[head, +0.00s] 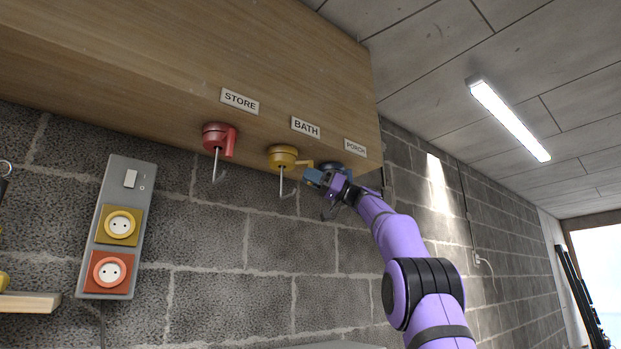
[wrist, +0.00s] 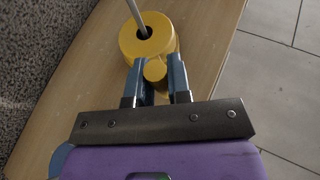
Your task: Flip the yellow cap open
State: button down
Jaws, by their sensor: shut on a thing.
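The yellow cap (head: 283,155) is a round fitting under the wooden cabinet, below the BATH label. A thin rod with a hooked end hangs from it. In the wrist view it is a yellow ring (wrist: 136,42) with the rod coming out of its dark central hole. A yellow lever with a rounded end (wrist: 155,71) sticks out from its side. My gripper (head: 314,176) is at the right of the cap, and its blue fingers are shut on the lever, one on each side. The lever's far part is hidden behind its own end in the wrist view.
A red fitting (head: 214,138) with a hook hangs left, under STORE. A blue fitting (head: 331,168) under PORCH is close behind my gripper and partly hidden. The cabinet underside (head: 150,92) lies just above. A socket panel (head: 121,176) is on the block wall.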

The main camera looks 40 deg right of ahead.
dwell(0.4)
jog(key=c, duration=1.1)
grip_release()
